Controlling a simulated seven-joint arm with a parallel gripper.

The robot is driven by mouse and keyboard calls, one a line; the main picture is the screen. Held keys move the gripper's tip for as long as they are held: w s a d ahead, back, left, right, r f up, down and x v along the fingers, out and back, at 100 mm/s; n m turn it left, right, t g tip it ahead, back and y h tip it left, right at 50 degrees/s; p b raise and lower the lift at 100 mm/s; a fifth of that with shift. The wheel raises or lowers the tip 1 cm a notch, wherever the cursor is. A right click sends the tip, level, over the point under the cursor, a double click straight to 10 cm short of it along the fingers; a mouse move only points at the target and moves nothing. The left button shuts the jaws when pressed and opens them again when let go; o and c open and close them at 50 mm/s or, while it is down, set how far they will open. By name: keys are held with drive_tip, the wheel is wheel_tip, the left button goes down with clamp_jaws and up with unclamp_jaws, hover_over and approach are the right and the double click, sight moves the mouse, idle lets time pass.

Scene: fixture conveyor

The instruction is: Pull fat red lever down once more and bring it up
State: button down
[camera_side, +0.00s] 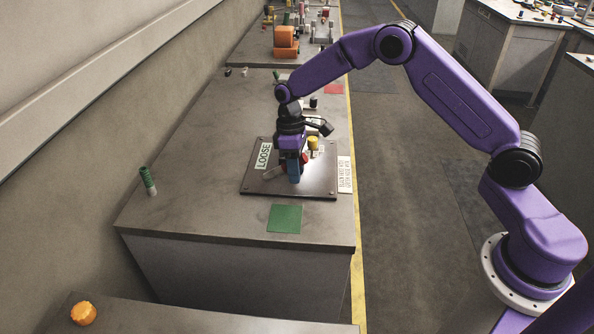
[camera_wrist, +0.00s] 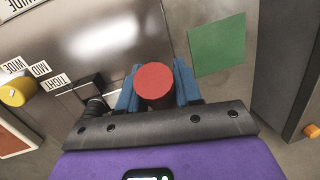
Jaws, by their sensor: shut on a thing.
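In the wrist view the round end of the fat red lever (camera_wrist: 154,82) sits between the two blue fingers of my gripper (camera_wrist: 156,88), which are shut on it. In the side view my gripper (camera_side: 294,170) points down over a dark metal plate (camera_side: 322,188) on the bench. There the lever is mostly hidden by the fingers, with a bit of red (camera_side: 305,158) showing beside them. I cannot tell exactly how high the lever stands.
A yellow knob (camera_side: 313,142) stands on the plate, close behind my gripper; it also shows in the wrist view (camera_wrist: 16,92) near WIDE, MID and TIGHT labels. A LOOSE label (camera_side: 264,156) lies on the left. A green square (camera_side: 285,218) lies on clear bench in front.

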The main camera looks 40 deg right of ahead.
drive_tip(key=shift+w+a+r+g+h, duration=0.1)
drive_tip(key=shift+a+r+g+h, duration=0.05)
drive_tip(key=shift+r+g+h, duration=0.15)
drive_tip(key=c, duration=0.8)
unclamp_jaws()
drive_tip(key=shift+c, duration=0.2)
drive_tip(key=shift+r, duration=0.15)
drive_tip(key=v, duration=1.7)
drive_tip(key=shift+r, duration=0.1)
